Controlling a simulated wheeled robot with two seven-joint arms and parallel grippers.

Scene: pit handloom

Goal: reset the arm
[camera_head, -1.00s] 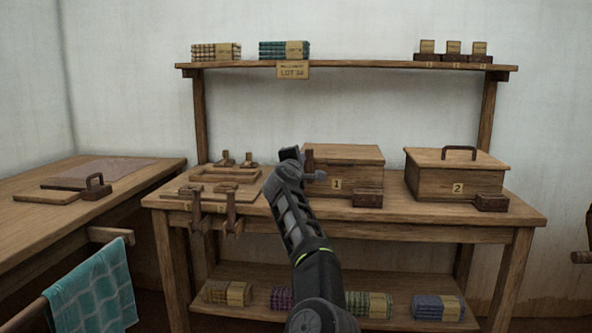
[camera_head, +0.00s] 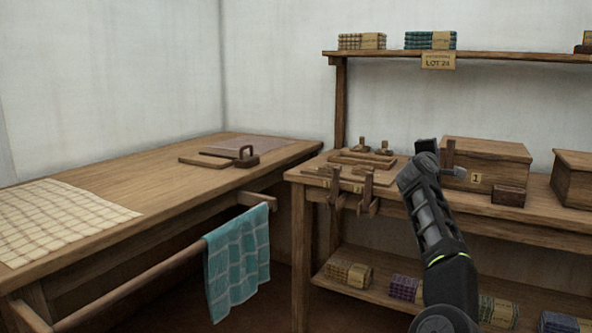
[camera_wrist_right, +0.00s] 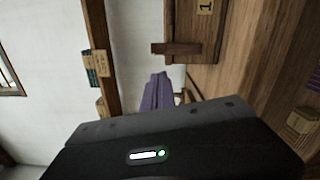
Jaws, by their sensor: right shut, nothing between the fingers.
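My right arm rises from the lower right in the head view. Its gripper (camera_head: 452,169) is in front of the left side of wooden box 1 (camera_head: 500,152). The fingers are small and partly hidden by the wrist there. In the right wrist view, a grey-purple finger (camera_wrist_right: 157,92) shows beyond the dark gripper body, and the gripper is shut and empty. A brown upright wooden piece (camera_head: 450,154) shows just beside the gripper; I cannot tell whether they touch. My left gripper is not in view.
The workbench (camera_head: 530,218) holds a wooden frame (camera_head: 362,161), clamps and a second box (camera_head: 574,180). A shelf (camera_head: 490,57) with cloth stacks is above. At left, a table (camera_head: 150,207) carries checked cloth (camera_head: 55,217); teal cloth (camera_head: 238,262) hangs from a rail.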

